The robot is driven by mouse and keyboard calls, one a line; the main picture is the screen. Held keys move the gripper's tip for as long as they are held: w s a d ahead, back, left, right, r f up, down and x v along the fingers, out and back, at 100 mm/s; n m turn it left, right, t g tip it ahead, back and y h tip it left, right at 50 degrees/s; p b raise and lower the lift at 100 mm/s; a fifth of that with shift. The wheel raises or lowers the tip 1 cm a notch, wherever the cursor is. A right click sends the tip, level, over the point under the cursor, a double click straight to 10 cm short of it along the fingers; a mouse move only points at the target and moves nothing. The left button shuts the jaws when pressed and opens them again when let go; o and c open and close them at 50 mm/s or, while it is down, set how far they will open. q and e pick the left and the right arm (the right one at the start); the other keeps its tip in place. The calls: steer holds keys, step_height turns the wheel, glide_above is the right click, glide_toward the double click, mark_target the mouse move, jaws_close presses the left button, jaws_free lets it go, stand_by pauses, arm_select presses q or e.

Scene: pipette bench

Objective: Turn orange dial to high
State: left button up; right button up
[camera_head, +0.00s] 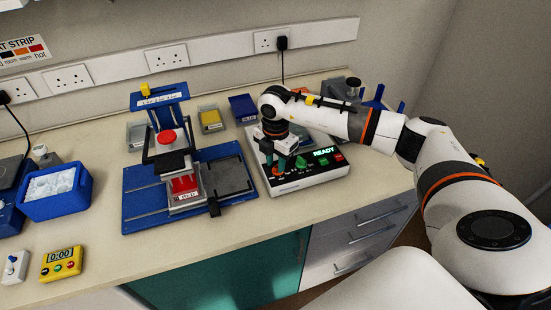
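A white-and-black instrument (309,184) with a lit green READY display (323,152) stands right of centre on the bench. The orange dial (277,171) shows at the left of its dark sloped panel, partly hidden by my gripper. My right gripper (285,163) points down over the left part of this panel, right at the dial. Whether its fingers touch or grip the dial cannot be told, and the dial's setting and marks are too small to read. My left gripper is not in view.
A blue stand (139,213) with a red-topped press is left of the instrument. Yellow (210,119) and blue (243,107) boxes stand behind. A blue ice bin (57,205) and yellow timer (61,263) are at left. The bench front between timer and stand is clear.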

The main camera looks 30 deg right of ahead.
steer(key=shift+f, duration=0.3)
steer(key=shift+s+f, duration=0.1)
steer(key=shift+f, duration=0.2)
jaws_close()
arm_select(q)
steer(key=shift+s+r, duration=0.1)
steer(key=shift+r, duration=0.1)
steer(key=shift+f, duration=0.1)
